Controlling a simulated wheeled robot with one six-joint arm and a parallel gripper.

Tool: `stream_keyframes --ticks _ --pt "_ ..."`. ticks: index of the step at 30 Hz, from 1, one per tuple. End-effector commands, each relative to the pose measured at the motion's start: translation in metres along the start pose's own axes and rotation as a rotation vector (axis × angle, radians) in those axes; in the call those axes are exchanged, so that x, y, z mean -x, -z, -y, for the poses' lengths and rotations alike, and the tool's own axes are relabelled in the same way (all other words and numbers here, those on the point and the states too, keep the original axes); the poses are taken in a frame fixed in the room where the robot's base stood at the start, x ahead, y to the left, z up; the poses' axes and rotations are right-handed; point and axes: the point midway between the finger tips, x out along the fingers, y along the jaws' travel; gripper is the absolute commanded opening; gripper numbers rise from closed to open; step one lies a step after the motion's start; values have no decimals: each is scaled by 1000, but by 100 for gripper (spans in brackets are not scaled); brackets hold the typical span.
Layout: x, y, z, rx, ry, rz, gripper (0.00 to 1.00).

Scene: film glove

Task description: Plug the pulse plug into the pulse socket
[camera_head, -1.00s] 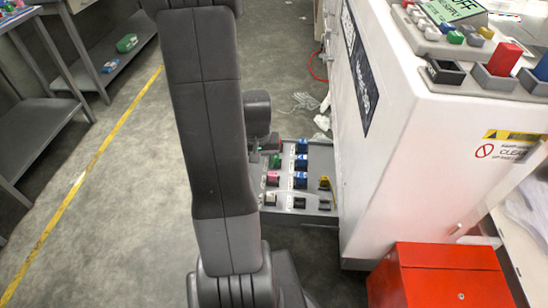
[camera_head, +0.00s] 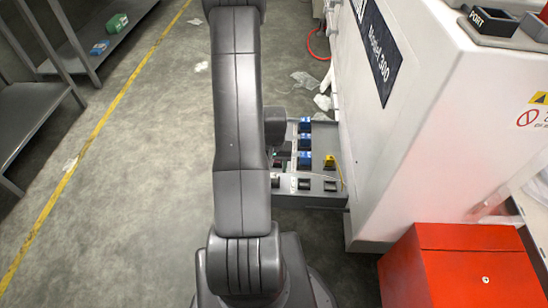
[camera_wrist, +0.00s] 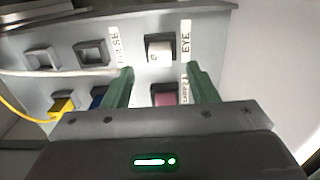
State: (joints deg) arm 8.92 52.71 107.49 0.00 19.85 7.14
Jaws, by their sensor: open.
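The grey socket panel (camera_head: 318,200) stands low beside the white machine, with my arm partly in front of it. In the wrist view, my gripper (camera_wrist: 160,71) is open over the panel, its green fingers apart. A pink block (camera_wrist: 165,95) shows between the fingers, partly hidden by the gripper body. A whitish piece in a square socket (camera_wrist: 159,47) is just beyond the fingertips. The PULSE label (camera_wrist: 117,45) lies between this and an empty-looking dark-framed socket (camera_wrist: 92,52). I cannot tell which piece is the pulse plug.
A yellow plug (camera_wrist: 62,105) with a yellow cable and a partly hidden blue piece (camera_wrist: 98,98) are left of my fingers. A white cable crosses the panel. The white machine (camera_head: 440,120) and red box (camera_head: 465,265) stand right.

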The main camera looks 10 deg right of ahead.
Motion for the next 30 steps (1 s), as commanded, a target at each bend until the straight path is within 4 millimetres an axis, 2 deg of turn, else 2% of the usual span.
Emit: stream_keyframes --ticks 1,3,9,15,23,24,26,30 --pt "-12 -1 0 0 0 3 53" --pt "-23 0 0 0 0 2 53" --pt "-48 0 0 0 0 1 53" --pt "-59 0 0 0 0 -1 53" --pt "-60 0 0 0 0 -1 53" --pt "-60 0 0 0 0 -1 51" --pt "-60 0 0 0 0 -1 39" --pt "-60 0 0 0 0 -1 12"
